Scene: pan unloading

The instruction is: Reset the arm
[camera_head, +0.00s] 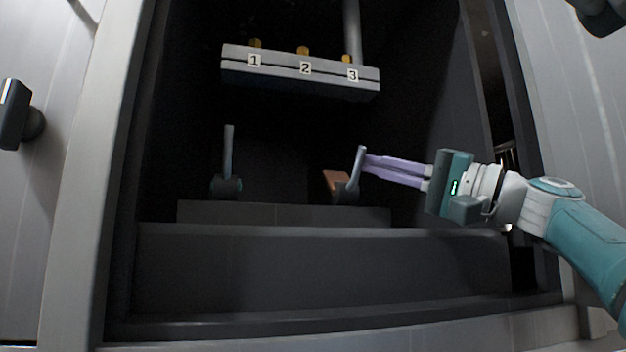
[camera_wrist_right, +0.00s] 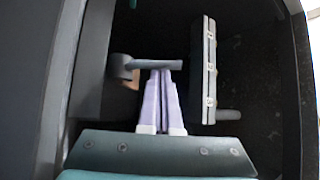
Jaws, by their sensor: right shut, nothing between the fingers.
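My right gripper (camera_head: 364,163) reaches into the dark cabinet from the right in the head view. Its purple fingers are closed together with nothing between them. The fingertips are at the upright grey lever (camera_head: 356,165) on the right; I cannot tell whether they touch it. In the right wrist view the shut fingers (camera_wrist_right: 160,75) point at a grey bar (camera_wrist_right: 155,64) just beyond their tips. My left gripper is not in view.
A grey bar labelled 1, 2, 3 (camera_head: 300,76) with several yellow knobs hangs above. A second upright lever (camera_head: 228,150) stands to the left. A brown piece (camera_head: 334,181) lies behind the right lever. A dark ledge (camera_head: 320,265) crosses the front, and the cabinet's left frame (camera_head: 95,180) borders the opening.

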